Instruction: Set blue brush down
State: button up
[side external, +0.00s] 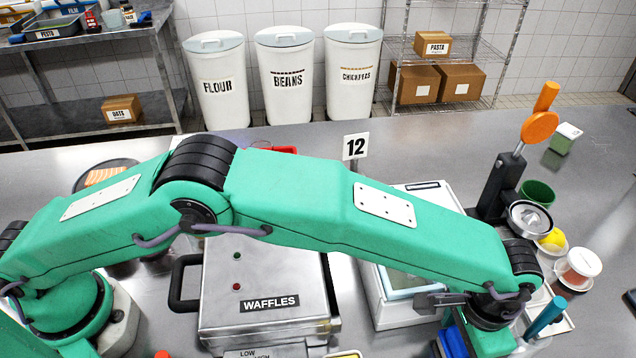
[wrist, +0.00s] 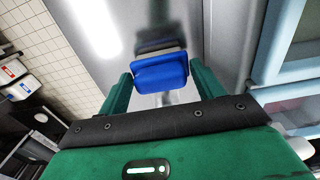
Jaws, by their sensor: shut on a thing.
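The blue brush (wrist: 160,76) is between the two green fingers of my gripper (wrist: 160,85) in the wrist view. The gripper is shut on it. A pale edge shows along the brush's far side, with the metal counter (wrist: 108,58) beyond. In the side external view part of the blue brush (side external: 452,342) shows at the bottom edge, beside my gripper (side external: 470,350). The fingertips and the lower part of the brush are cut off there. I cannot tell whether the brush touches the counter.
A waffle iron (side external: 265,285) stands left of my gripper. A white scale-like unit (side external: 395,315) is closer, behind the brush. To the right are a teal-handled tool (side external: 545,316), a white tub (side external: 582,263) and a green bowl (side external: 538,192).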

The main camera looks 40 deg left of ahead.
jog(key=shift+f, duration=0.15)
jog(key=o, duration=1)
notch_tip(320, 180, up, 12)
jog(key=shift+r, duration=0.2)
dwell(0.5)
